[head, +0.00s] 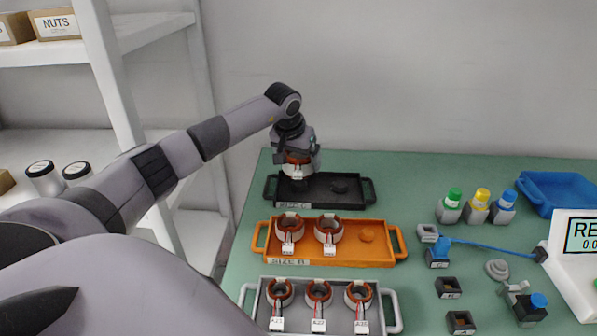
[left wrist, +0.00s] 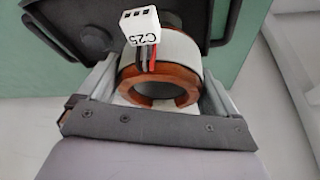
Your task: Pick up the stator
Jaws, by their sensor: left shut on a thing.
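A stator (head: 299,169) with a copper-coloured core and a white outer ring is in my left gripper (head: 298,160), above the left part of the black tray (head: 335,203). In the left wrist view the stator (left wrist: 186,57) sits between the two fingers of the left gripper (left wrist: 160,95). Its white connector, marked C25, hangs on red and black wires. Part of the black tray (left wrist: 32,12) shows behind it. I cannot tell how far the stator is above the tray. My right gripper is not in view.
An orange tray (head: 381,255) holds two stators, and a grey tray (head: 391,301) in front holds three. Coloured-cap bottles (head: 479,203), a blue bin (head: 562,192) and a display box (head: 578,255) stand on the right. A white shelf (head: 115,80) stands on the left.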

